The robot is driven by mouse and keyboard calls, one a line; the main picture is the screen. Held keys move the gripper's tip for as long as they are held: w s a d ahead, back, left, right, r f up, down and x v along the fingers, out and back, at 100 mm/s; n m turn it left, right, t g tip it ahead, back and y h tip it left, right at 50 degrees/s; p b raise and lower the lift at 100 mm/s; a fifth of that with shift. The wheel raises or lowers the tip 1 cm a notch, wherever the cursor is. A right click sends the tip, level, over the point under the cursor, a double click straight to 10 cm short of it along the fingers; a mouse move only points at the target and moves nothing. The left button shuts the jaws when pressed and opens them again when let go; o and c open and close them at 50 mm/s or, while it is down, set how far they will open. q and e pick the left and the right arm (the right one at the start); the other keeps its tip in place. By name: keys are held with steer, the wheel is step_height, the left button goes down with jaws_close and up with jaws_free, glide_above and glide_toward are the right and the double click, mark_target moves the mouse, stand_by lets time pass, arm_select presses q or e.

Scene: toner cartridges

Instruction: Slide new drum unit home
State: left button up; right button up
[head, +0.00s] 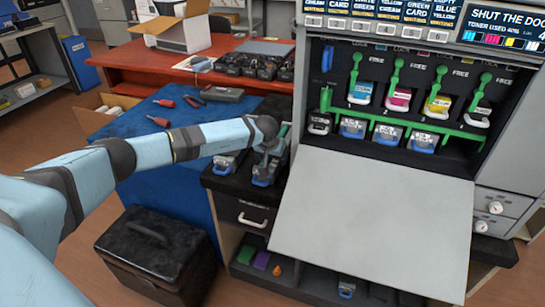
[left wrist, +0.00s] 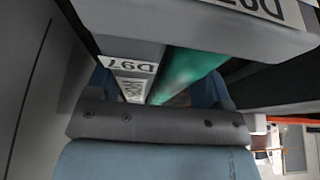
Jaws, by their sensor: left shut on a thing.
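My left gripper (head: 272,150) is over the black side shelf, left of the printer. It is shut on a grey drum unit (head: 267,172) with a blue front handle, which rests on or just above the shelf. In the left wrist view this drum unit shows a green roller (left wrist: 185,72) and a label reading D97 (left wrist: 130,68); its far end is hidden. A second drum unit (head: 226,161) is left of it. The open printer (head: 400,70) holds drum units (head: 387,133) in a lower row, below toner cartridges with green levers (head: 397,72). My right gripper is not in view.
The printer's grey front door (head: 370,205) hangs open, sloping out below the bay. The blue-matted bench (head: 150,118) holds red-handled tools. A black case (head: 158,248) stands on the floor.

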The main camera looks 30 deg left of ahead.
arm_select(q)
steer(key=shift+r, duration=0.1)
steer(key=shift+r, duration=0.1)
steer(key=shift+r+p, duration=2.05)
steer(key=shift+r, duration=1.35)
steer(key=shift+f, duration=0.1)
